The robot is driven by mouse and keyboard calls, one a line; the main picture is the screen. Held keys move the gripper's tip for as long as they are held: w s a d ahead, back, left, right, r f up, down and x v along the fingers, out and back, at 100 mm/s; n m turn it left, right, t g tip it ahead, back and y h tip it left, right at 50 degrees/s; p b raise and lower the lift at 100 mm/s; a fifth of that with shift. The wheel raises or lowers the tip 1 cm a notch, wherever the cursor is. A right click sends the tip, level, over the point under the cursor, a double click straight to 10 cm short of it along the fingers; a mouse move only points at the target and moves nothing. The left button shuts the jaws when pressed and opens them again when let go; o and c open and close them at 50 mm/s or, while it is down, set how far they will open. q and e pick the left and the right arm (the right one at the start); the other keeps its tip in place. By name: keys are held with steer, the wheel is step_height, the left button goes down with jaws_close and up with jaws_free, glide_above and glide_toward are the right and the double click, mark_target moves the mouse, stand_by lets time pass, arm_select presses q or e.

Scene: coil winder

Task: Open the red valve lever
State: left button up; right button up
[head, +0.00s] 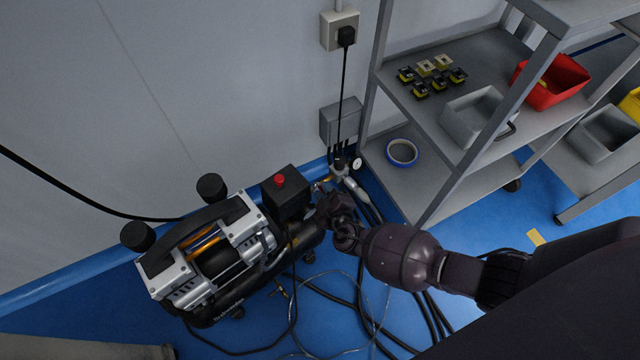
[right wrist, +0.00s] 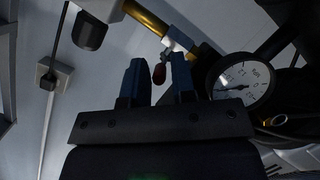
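The red valve lever (right wrist: 159,73) shows in the right wrist view as a small dark red handle below a white and brass fitting (right wrist: 172,42). My right gripper (right wrist: 157,66) is open, with one finger on each side of the lever in that view. I see a gap on both sides, and I cannot tell how deep the lever sits between the fingers. In the head view my right gripper (head: 328,203) is at the right end of the compressor (head: 215,250), and I cannot make out the lever there. My left gripper is not in view.
A pressure gauge (right wrist: 240,82) is close right of the fingers in the wrist view. A red knob (head: 280,180) tops the compressor's black box. Hoses (head: 360,300) lie on the blue floor. A grey shelf (head: 425,185) stands right of the compressor; the wall is behind.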

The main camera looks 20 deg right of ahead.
jaws_close()
steer(key=shift+w+d+r+n+y, duration=0.15)
steer(key=shift+d+n+y, duration=0.1)
steer(key=shift+n+y, duration=0.4)
steer(key=shift+w+d+n+y, duration=0.1)
steer(key=shift+d+n+y, duration=0.15)
steer(key=shift+n+y, duration=0.75)
steer(key=shift+y, duration=0.35)
jaws_free()
